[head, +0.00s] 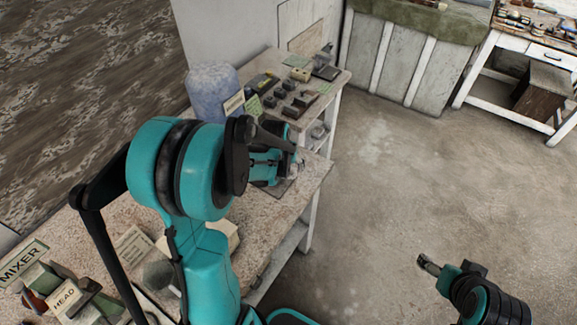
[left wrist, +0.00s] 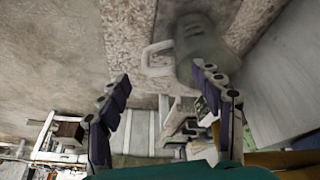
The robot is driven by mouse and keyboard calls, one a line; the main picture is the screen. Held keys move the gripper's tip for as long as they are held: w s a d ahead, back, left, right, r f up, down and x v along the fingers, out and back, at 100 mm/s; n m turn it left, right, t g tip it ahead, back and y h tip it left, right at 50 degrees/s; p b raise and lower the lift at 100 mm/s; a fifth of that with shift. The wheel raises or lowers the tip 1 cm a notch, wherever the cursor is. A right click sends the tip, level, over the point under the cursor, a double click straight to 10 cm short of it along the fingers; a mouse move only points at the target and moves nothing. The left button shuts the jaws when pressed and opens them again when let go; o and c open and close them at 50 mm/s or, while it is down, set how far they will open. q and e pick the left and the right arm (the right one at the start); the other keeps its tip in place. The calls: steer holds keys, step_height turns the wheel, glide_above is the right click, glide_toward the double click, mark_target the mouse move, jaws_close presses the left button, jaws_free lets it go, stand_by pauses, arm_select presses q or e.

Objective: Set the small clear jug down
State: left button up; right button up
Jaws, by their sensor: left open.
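The small clear jug (left wrist: 203,45) shows at the top of the left wrist view, greyish and see-through, with its handle (left wrist: 154,60) on the left. It is over the speckled worktop (left wrist: 128,32), and I cannot tell whether its base touches. My left gripper (left wrist: 162,85) is open, its fingers spread, with the jug beyond the right finger. In the head view my left gripper (head: 285,165) is low over the worktop's right end, partly behind my arm, and I cannot make out the jug there. My right gripper (head: 428,264) is over the floor at lower right; its jaws are unclear.
A blue-grey bin (head: 213,92) and a side table (head: 335,88) with small blocks and cards stand beyond the worktop. Signs, a grey ball (head: 160,274) and tools lie on the near worktop. The floor (head: 400,180) at right is clear.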

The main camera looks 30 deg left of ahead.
arm_select(q)
steer(key=p+v, duration=0.2)
steer(key=v, duration=0.6)
steer(key=s+d+r+m+t, duration=0.1)
steer(key=s+d+r, duration=0.2)
steer(key=s+d, duration=0.3)
steer(key=s+d+r+m+t, duration=0.1)
steer(key=s+d+r+m, duration=0.1)
steer(key=s+d+r, duration=0.2)
steer(key=shift+s+d+r+m+t+h, duration=0.2)
steer(key=shift+s+d+m+t+h, duration=0.15)
steer(key=shift+s+d, duration=1.5)
steer(key=shift+s+a, duration=0.4)
steer(key=shift+a, duration=0.05)
